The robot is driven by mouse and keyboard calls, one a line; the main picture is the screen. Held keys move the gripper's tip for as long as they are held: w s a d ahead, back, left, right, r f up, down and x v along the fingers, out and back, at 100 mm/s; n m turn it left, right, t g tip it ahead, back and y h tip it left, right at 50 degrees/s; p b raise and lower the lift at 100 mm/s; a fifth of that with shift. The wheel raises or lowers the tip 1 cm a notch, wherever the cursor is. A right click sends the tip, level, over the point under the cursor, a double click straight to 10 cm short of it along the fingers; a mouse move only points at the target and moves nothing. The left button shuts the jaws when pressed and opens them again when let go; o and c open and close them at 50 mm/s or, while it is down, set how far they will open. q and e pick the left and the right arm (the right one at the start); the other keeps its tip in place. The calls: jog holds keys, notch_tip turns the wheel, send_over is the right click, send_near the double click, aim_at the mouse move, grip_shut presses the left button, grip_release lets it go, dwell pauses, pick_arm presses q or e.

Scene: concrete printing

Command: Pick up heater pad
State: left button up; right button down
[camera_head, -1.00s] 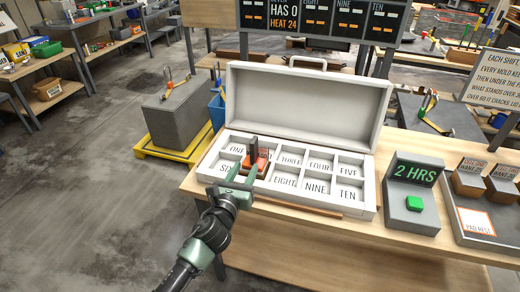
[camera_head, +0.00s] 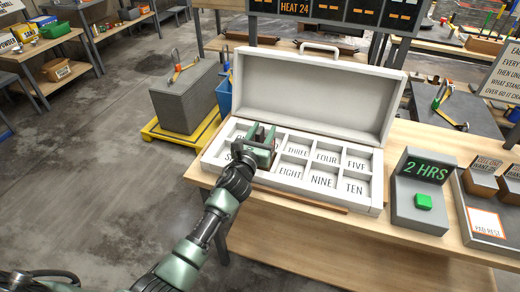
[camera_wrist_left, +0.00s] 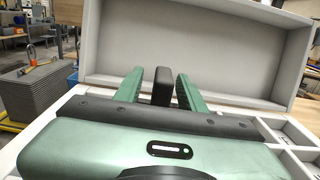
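The heater pad's black upright handle (camera_wrist_left: 162,86) stands between the two green fingers of my left gripper in the left wrist view. My left gripper (camera_head: 262,143) is over the white case (camera_head: 290,180), near the compartment beside SIX. Its fingers are open around the handle, with narrow gaps showing on both sides. The orange body of the pad is mostly hidden behind the gripper in the head view. My right gripper is not in view.
The case's raised lid (camera_head: 310,90) stands behind the compartments. A grey box reading 2 HRS with a green button (camera_head: 423,201) is to the right, beside the PAD REST tray (camera_head: 486,222). A wooden strip (camera_head: 300,198) lies along the case's front edge.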

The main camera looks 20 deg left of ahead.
pick_arm(q)
grip_shut()
dwell(1.4)
jog(key=shift+r, duration=0.15)
